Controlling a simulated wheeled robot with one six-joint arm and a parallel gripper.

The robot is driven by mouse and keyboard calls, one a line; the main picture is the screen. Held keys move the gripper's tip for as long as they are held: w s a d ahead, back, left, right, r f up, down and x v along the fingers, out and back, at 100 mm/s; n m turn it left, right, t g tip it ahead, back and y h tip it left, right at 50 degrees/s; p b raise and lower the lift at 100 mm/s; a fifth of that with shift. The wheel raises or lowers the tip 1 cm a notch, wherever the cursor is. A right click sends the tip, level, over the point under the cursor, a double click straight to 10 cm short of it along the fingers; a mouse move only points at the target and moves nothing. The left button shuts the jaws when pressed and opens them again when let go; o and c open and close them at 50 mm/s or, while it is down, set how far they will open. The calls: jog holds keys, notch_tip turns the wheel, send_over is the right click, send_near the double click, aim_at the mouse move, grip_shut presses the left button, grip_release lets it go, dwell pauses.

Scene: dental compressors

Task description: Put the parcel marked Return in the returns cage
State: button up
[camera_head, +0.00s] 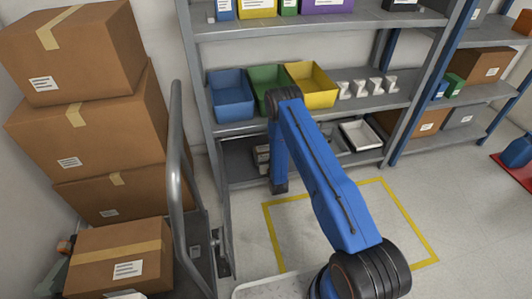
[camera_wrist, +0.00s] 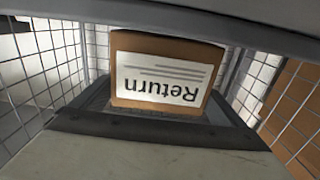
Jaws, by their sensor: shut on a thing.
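The parcel marked Return (camera_wrist: 165,72) is a brown box in the middle of the wrist view. Its white label faces the camera and reads upside down. My gripper (camera_wrist: 158,122) shows as a dark edge across the lower wrist view, shut on the parcel; the exact finger contact is hard to make out. Wire mesh walls of the cage (camera_wrist: 48,65) stand left and right of the parcel, with a dark surface behind and below it. In the head view my blue arm bends down in front of the shelves; the gripper and parcel are hidden there.
Stacked brown cartons (camera_head: 75,120) stand at the left beside a grey rail (camera_head: 177,130). Shelves hold blue (camera_head: 231,95), green and yellow bins (camera_head: 311,85). A yellow floor outline (camera_head: 405,222) surrounds bare floor. In the wrist view a brown box (camera_wrist: 293,95) stands beyond the right mesh.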

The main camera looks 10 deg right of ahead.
jog(key=shift+f, duration=0.25)
jog(key=shift+f, duration=0.1)
jog(key=o, duration=0.9)
jog(key=s, duration=1.2)
jog(key=shift+s, duration=0.1)
